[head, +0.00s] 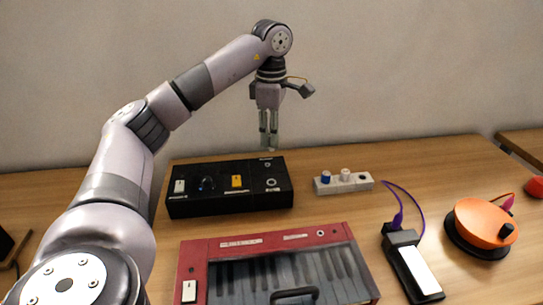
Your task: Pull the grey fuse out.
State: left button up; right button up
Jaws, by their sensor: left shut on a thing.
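A pale fuse strip (328,187) lies on the table right of the black box. A blue fuse (326,177) and a whitish fuse (345,175) stand in it, and a dark socket shows at its right end. My left gripper (268,140) points down in the air, above and behind the black box, clear of the strip. Its fingers are shut on a small grey thing, which looks like the grey fuse (270,147); the fingers hide most of it. My right gripper is not in view.
The black box (230,203) with switches stands left of the strip. A red keyboard (220,250) is in front. A black and white pedal (413,265) with a purple cable and an orange round device (475,220) are at the right. A wall stands behind.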

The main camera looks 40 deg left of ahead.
pick_arm(q)
notch_tip(320, 180, up, 8)
jog(key=p, duration=0.3)
jog(key=shift+f, duration=0.2)
jog(key=shift+r+p, duration=2)
jog(key=shift+p, duration=0.35)
notch_tip(320, 180, up, 3)
jog(key=p, duration=0.3)
jog(key=shift+p, duration=0.35)
